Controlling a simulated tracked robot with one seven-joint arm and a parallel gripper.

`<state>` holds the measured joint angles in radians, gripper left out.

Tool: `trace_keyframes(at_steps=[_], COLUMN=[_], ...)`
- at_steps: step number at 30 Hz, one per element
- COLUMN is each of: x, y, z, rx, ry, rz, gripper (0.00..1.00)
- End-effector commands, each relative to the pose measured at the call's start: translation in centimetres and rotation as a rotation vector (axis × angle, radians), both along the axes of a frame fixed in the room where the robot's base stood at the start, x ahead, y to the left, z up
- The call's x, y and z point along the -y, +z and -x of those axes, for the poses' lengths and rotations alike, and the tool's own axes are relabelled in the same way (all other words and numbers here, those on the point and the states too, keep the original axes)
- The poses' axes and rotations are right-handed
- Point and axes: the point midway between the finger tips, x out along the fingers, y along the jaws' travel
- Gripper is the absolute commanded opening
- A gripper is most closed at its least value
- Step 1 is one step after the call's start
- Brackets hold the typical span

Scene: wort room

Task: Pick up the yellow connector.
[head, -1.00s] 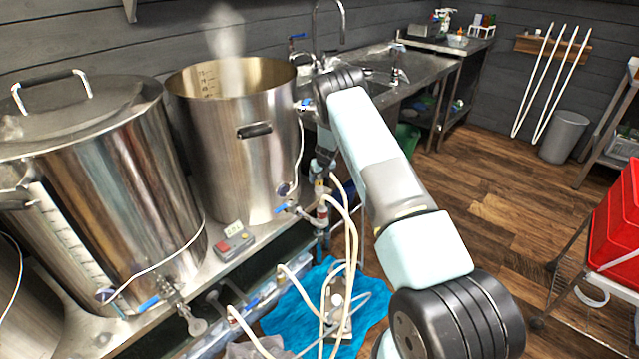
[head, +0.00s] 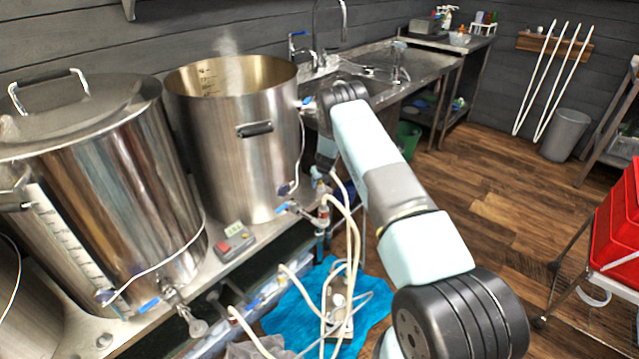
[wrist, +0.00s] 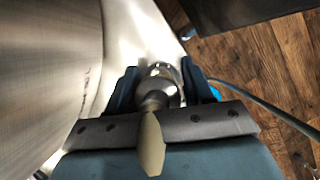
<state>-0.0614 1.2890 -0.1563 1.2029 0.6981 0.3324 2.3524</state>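My gripper (wrist: 158,80) points down beside the open steel kettle (head: 235,140). In the wrist view its two dark blue fingers stand apart, one on each side of a shiny metal fitting (wrist: 161,88). I see no clear grip on it. A pale cream, hose-like piece (wrist: 151,145) runs from the fitting toward the camera. In the head view my gripper is small and partly hidden, just above a valve and hose fitting (head: 323,212) at the kettle's right. I cannot clearly make out the yellow connector's body in either view.
Cream hoses (head: 354,235) hang below my gripper, over a blue cloth (head: 285,315). A lidded kettle (head: 110,190) and a small control box (head: 234,243) stand left. A sink counter (head: 415,68) is behind. The wooden floor (head: 480,200) at right is open, with red bins (head: 615,225) at its edge.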

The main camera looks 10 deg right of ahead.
Motion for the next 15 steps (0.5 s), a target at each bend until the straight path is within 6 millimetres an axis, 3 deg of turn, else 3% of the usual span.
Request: trace_keyframes(at_steps=[2, 12, 15], x=[-0.01, 0.06, 0.07], y=[-0.03, -0.03, 0.01], z=[0.02, 0.03, 0.01], rx=[0.0, -0.001, 0.0], ry=[0.0, -0.001, -0.001], rz=[0.0, 0.0, 0.0], gripper=[0.43, 0.1, 0.08])
